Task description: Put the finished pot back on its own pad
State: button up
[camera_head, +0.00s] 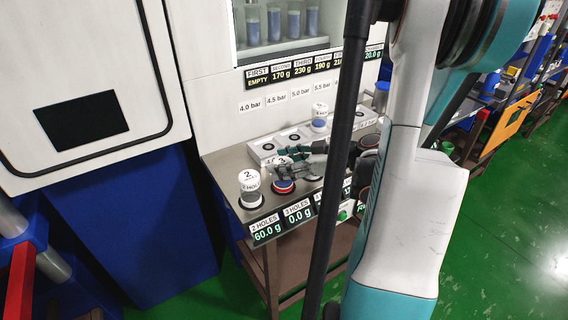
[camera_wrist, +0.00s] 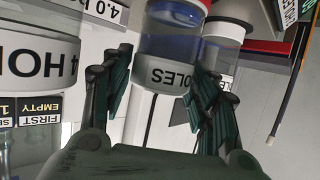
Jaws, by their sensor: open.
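In the head view, my gripper (camera_head: 293,162) is low over the bench, at the white-capped pot marked 3 (camera_head: 281,163). This pot is at a red-rimmed round pad (camera_head: 283,186) at the bench's front; whether it touches the pad is unclear. In the wrist view, my gripper (camera_wrist: 160,90) has its dark fingers apart, one on each side of a clear pot (camera_wrist: 163,45) with blue contents and an inverted "OLES" label. Gaps show between fingers and pot. A pot marked 2 (camera_head: 249,183) stands to the left, and another blue-filled pot (camera_head: 320,120) stands behind.
The front displays read 60.0 g under 2 HOLES (camera_head: 266,232) and 0.0 g under 3 HOLES (camera_head: 298,214). A grey station block (camera_head: 267,148) with dark round spots lies behind. In the wrist view, a "4 HO" lid (camera_wrist: 38,62) is close at left. My arm hides the bench's right part.

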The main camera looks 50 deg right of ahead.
jog(key=p+v, duration=0.3)
jog(key=v, duration=0.9)
jog(key=shift+r, duration=0.15)
